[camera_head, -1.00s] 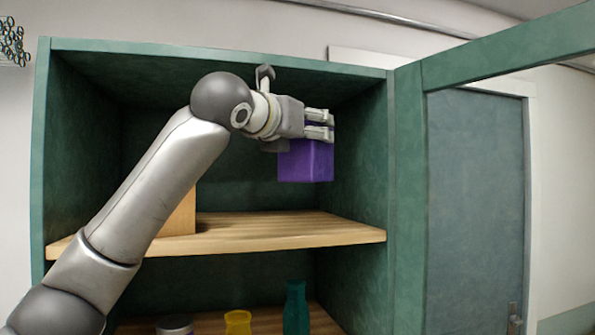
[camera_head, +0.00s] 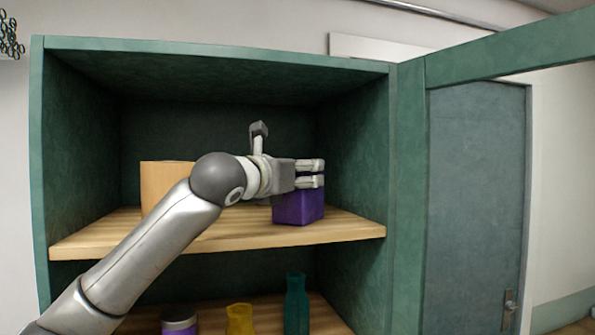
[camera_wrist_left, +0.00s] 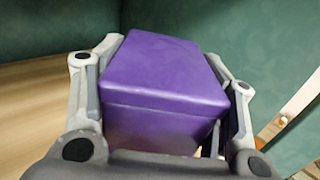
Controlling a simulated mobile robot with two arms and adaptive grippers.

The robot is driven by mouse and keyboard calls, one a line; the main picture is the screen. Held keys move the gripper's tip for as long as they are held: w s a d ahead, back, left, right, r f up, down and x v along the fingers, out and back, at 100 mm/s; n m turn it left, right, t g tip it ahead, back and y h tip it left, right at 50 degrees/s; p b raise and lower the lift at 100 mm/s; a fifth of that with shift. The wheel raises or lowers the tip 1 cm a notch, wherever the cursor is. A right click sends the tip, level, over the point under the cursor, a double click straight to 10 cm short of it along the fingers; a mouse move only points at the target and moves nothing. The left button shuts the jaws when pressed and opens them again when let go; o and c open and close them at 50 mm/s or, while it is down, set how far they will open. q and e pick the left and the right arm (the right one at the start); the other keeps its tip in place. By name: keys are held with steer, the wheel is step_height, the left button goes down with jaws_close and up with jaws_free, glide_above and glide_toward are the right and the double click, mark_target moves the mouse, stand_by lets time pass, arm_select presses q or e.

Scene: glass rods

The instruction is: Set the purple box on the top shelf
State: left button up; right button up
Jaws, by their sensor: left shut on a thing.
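The purple box (camera_head: 298,207) is at the right part of the top shelf (camera_head: 240,233), upright, with its bottom at the shelf board. Whether it rests fully on the board I cannot tell for sure. My left gripper (camera_head: 312,173) is shut on the upper part of the box. In the left wrist view the purple box (camera_wrist_left: 165,75) sits between the two fingers, its lid-like top facing the camera. My right gripper is not in view.
An orange-tan box (camera_head: 163,180) stands on the top shelf to the left, partly behind my arm. The green cabinet's right wall (camera_head: 355,150) is close to the purple box. A teal bottle (camera_head: 296,303), a yellow vessel (camera_head: 239,318) and a purple-white jar (camera_head: 179,321) stand below.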

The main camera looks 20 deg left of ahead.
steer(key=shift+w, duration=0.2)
arm_select(q)
steer(key=o, duration=1.5)
steer(key=shift+f, duration=0.1)
steer(key=shift+c, duration=0.2)
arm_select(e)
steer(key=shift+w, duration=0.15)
arm_select(q)
steer(key=shift+s+b, duration=0.35)
steer(key=shift+s, duration=0.05)
steer(key=s+b, duration=0.1)
steer(key=s, duration=0.2)
steer(key=s+a+b, duration=0.1)
steer(key=s+b, duration=0.1)
steer(key=s, duration=0.1)
steer(key=s+a+b, duration=0.1)
steer(key=s, duration=0.2)
steer(key=shift+s, duration=0.35)
steer(key=shift+s+b, duration=0.3)
steer(key=shift+s, duration=0.35)
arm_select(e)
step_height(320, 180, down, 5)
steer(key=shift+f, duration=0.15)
arm_select(q)
steer(key=shift+a, duration=0.1)
